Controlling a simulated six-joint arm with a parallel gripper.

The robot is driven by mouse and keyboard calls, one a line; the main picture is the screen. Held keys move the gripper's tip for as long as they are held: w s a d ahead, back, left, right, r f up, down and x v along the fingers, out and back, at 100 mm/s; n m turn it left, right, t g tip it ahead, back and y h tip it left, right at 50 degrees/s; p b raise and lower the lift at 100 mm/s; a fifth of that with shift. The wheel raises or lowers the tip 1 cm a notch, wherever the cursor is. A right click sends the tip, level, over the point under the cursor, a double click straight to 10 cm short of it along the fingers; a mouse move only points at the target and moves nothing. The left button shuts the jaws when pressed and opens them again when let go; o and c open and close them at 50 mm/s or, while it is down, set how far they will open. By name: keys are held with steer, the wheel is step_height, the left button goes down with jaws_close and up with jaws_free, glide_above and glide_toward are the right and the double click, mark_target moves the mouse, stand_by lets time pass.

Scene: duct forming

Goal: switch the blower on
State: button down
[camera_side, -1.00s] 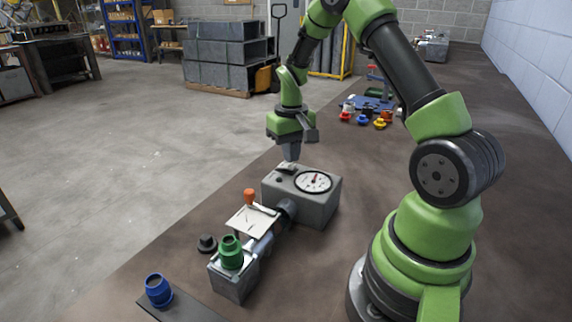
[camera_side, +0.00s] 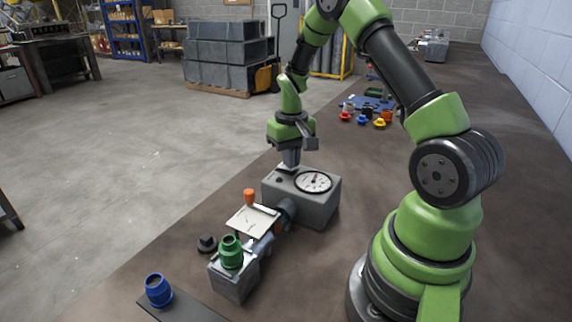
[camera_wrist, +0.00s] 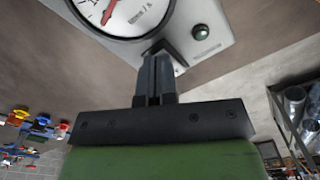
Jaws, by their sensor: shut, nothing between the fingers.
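The blower (camera_side: 312,207) is a grey box on the brown bench with a round white dial (camera_side: 313,182) on its top. In the wrist view the dial (camera_wrist: 125,14) shows a red needle, and a dark round knob or lamp (camera_wrist: 201,32) sits on the panel beside it. My gripper (camera_side: 291,164) is shut and empty, pointing down at the far left part of the box top. In the wrist view my gripper (camera_wrist: 158,62) has its tips at the panel edge, hiding the switch there. I cannot tell whether the tips touch it.
A pipe joins the blower to a grey block with a green fitting (camera_side: 231,252). A white card (camera_side: 252,221) and an orange knob (camera_side: 249,196) stand before the box. A blue fitting (camera_side: 158,290) is at the front left. Coloured parts (camera_side: 363,119) lie farther back.

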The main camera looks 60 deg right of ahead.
steer(key=shift+f, duration=0.1)
steer(key=shift+r, duration=3.5)
steer(key=shift+a+r, duration=0.15)
steer(key=shift+r, duration=0.1)
steer(key=s+a+r+n+t, duration=0.1)
steer(key=s+a+r+t, duration=0.55)
steer(key=a+r, duration=0.8)
steer(key=s+a+n+y, duration=0.1)
steer(key=s+a, duration=0.3)
steer(key=s, duration=0.4)
steer(key=shift+s+a+t+y, duration=0.25)
steer(key=shift+s+t+y, duration=0.1)
steer(key=shift+y, duration=0.15)
